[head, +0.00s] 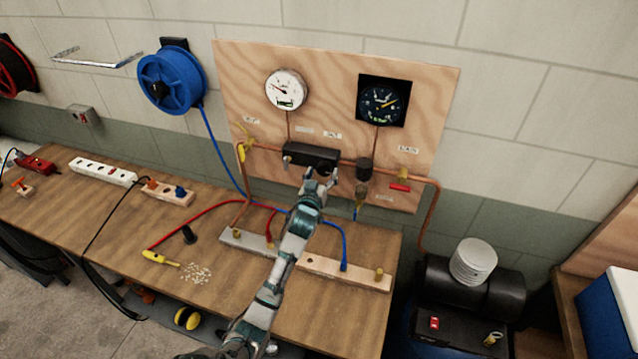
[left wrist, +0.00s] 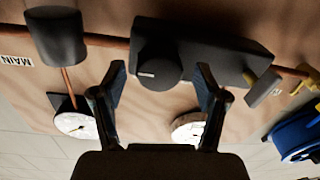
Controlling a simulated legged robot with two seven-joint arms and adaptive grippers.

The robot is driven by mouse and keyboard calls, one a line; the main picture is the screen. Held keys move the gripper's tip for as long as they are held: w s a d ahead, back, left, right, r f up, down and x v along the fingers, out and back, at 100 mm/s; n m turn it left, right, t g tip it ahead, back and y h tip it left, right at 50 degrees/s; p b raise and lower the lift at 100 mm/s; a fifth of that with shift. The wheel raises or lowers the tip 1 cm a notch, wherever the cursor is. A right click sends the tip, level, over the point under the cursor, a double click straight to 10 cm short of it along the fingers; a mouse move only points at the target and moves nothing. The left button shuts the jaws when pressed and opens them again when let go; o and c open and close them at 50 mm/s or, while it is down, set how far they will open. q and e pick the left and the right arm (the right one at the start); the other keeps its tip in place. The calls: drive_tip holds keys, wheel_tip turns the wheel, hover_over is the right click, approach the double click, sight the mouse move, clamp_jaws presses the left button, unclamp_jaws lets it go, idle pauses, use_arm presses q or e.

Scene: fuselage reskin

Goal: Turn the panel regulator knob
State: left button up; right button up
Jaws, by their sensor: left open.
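The plywood panel (head: 440,100) on the wall carries a black regulator block (head: 305,152) on a copper pipe. In the left wrist view, which looks upside down, a round black knob (left wrist: 158,66) with a small pale mark sticks out from the block (left wrist: 225,58). My left gripper (head: 322,174) is open in front of the block. In the wrist view its two fingers stand apart on either side of the knob, with gaps showing; contact is not visible. In the head view the gripper largely hides the knob. My right gripper is not in view.
A white gauge (head: 286,90) and a black dial (head: 382,101) sit above the block. A dark cylinder (head: 365,169) and red-handled valve (head: 400,187) are to its right, a yellow valve (head: 242,150) to its left. The workbench (head: 225,205) below holds hoses and power strips.

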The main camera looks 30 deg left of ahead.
use_arm(q)
drive_tip(key=v, duration=1)
drive_tip(key=shift+s+d, duration=0.25)
drive_tip(key=shift+s, duration=0.1)
drive_tip(key=shift+f, duration=0.1)
drive_tip(key=b+v, duration=0.2)
drive_tip(key=v, duration=0.4)
drive_tip(key=p+x, duration=0.1)
drive_tip(key=x, duration=0.7)
drive_tip(key=p+x, duration=0.1)
drive_tip(key=x, duration=0.7)
drive_tip(key=shift+w+a+r, duration=0.15)
drive_tip(key=shift+a+r, duration=0.05)
drive_tip(key=shift+a, duration=0.1)
drive_tip(key=shift+w, duration=0.55)
